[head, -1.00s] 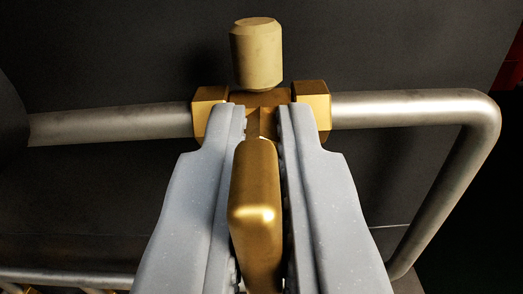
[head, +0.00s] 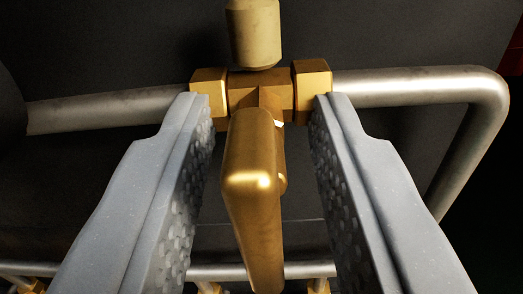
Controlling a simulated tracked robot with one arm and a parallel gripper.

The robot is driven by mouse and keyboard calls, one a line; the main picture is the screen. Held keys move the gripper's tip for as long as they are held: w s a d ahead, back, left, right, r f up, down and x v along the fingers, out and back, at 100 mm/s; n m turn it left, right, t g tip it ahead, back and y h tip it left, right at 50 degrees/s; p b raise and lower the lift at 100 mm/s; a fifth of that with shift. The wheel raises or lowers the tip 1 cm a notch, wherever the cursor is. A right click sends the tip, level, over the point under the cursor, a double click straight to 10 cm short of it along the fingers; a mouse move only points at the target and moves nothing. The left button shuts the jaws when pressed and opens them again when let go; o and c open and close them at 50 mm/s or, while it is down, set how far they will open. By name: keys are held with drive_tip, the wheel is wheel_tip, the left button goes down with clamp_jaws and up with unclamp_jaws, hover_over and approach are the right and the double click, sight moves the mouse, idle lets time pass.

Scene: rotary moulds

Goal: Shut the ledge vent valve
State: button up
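The vent valve has a brass body (head: 259,92) between two hex nuts on a steel pipe. Its brass lever handle (head: 252,185) comes from the body toward me and hangs down, across the line of the pipe. A pale brass cylinder (head: 254,32) stands on top of the body, its top cut off by the frame. My gripper (head: 258,112) is open, one finger on each side of the handle, with a clear gap on both sides. The textured inner pads show.
The steel pipe (head: 415,88) runs left and right of the valve and bends down at the right. A dark wall (head: 400,30) is behind. Lower down, another thin pipe (head: 225,270) with brass fittings crosses the view.

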sight(257, 268)
drive_tip(key=shift+s, duration=0.1)
drive_tip(key=shift+s+r+p, duration=0.1)
drive_tip(key=shift+s+p, duration=0.2)
drive_tip(key=shift+s, duration=2.2)
drive_tip(key=s+p, duration=0.1)
drive_tip(key=s, duration=0.7)
drive_tip(key=shift+s+f, duration=0.2)
drive_tip(key=shift+s, duration=0.05)
